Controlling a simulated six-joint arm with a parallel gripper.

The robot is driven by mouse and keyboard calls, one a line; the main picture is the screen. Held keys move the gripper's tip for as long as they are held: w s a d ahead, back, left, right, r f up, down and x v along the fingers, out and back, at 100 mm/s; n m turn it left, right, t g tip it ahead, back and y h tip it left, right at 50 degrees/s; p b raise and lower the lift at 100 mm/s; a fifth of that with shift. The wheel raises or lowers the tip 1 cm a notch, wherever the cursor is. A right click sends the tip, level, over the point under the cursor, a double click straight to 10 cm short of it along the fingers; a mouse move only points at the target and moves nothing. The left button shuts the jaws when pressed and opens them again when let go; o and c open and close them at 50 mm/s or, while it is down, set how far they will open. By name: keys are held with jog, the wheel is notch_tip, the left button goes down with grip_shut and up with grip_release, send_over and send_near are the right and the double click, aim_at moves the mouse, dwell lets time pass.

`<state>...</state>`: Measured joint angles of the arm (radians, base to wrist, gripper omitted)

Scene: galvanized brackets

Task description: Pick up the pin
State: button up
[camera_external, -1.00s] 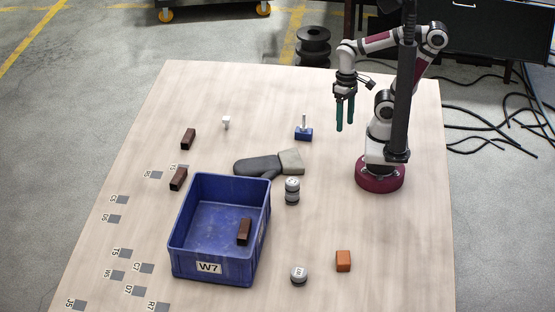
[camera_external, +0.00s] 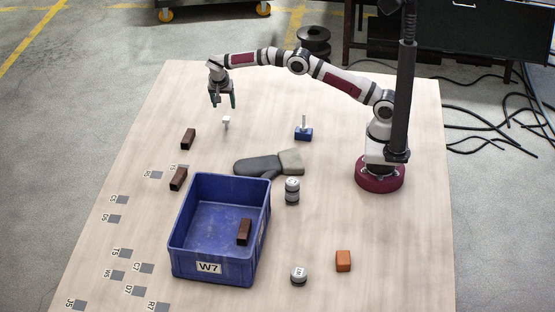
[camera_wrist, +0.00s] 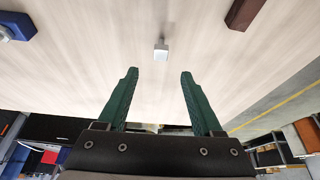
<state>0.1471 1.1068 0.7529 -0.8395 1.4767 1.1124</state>
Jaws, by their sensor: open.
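A small white pin-like piece (camera_external: 226,121) with a squarish head and thin stem stands on the table. In the wrist view, the white piece (camera_wrist: 161,54) is ahead of the fingertips, near the line midway between them. My gripper (camera_external: 223,103) is open and empty, close by the white piece in the outside view and apart from it. Its two green fingers (camera_wrist: 160,75) are spread in the wrist view. A blue block (camera_external: 303,134) with an upright metal peg stands to the right; a corner of it (camera_wrist: 14,28) shows in the wrist view.
Brown blocks (camera_external: 188,139) (camera_external: 178,179) lie left of centre; one (camera_wrist: 244,12) shows in the wrist view. A blue W7 crate (camera_external: 188,257) holds another. The table around the white piece is clear.

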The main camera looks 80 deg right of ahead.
aim_at(226, 118)
jog(key=x, duration=1)
jog(key=shift+w+a+f, duration=0.1)
jog(key=shift+f, duration=0.25)
grip_shut()
